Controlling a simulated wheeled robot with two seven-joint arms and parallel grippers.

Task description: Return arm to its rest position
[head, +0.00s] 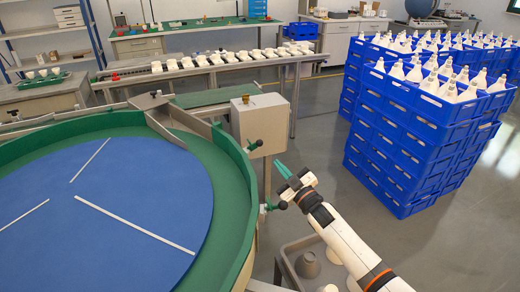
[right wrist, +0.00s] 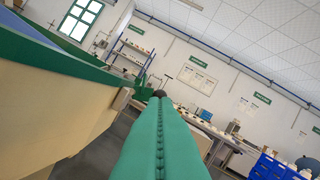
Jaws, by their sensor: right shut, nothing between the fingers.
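My right arm (head: 345,240) comes in from the lower right in the head view, and its gripper (head: 283,170) has green fingers. The fingers are shut and empty, in the air beside the green rim of the round table and below the grey control box. In the right wrist view the green fingers (right wrist: 160,130) lie together along a seam with nothing between them. My left gripper does not show in either view.
The round blue turntable (head: 100,215) with white strips fills the left. The grey box (head: 262,125) stands near the gripper. A grey cart (head: 285,262) is below my arm. Open floor lies between.

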